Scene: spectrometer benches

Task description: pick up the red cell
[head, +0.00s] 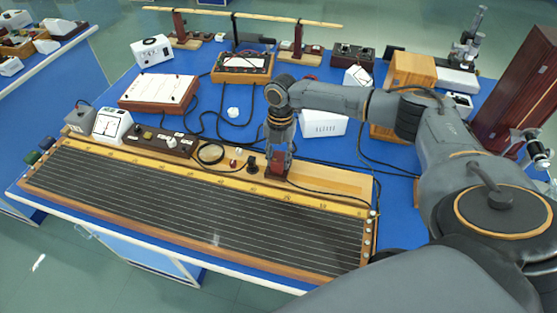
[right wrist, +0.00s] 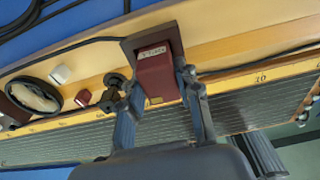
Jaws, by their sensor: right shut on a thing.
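The red cell (head: 279,164), a small dark red block with a pale label, is at the back wooden rail of the long ruled board (head: 190,205) in the head view. In the right wrist view the red cell (right wrist: 156,78) sits between the two fingers, with a dark plate at its labelled end. My right gripper (head: 278,150) comes down from above and is shut on the cell; its fingers also show in the right wrist view (right wrist: 160,92). I cannot tell whether the cell touches the rail. My left gripper is not in view.
A black plug-like part (head: 252,166), a black cable ring (head: 210,153) and a small white cube (right wrist: 61,75) lie left of the cell. Black cables cross the blue bench. A white box (head: 322,123) and a wooden box (head: 408,72) stand behind.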

